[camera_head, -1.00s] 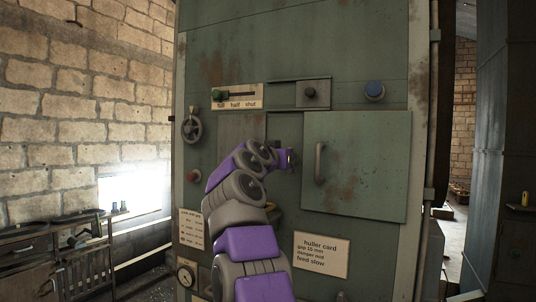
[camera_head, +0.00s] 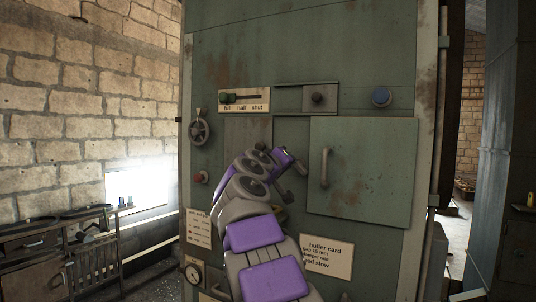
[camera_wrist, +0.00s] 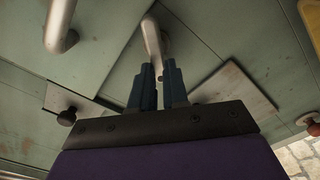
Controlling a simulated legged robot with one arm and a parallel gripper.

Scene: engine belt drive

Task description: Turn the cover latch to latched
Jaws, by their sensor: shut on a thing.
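The green cover (camera_head: 365,190) sits flat against the machine front, with a vertical grey bar handle (camera_head: 324,167). My gripper (camera_head: 300,168) is at the cover's left edge, angled down to the right. In the wrist view, which looks turned over, my gripper's two blue fingers (camera_wrist: 158,68) close around the end of a short grey metal lever, the cover latch (camera_wrist: 153,38). The cover's handle (camera_wrist: 58,25) also shows there, apart from the fingers. My wrist hides most of the latch in the head view, so I cannot tell its exact angle.
A handwheel (camera_head: 199,131) and red knob (camera_head: 201,177) are at left. A bench (camera_head: 60,240) stands by the brick wall.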

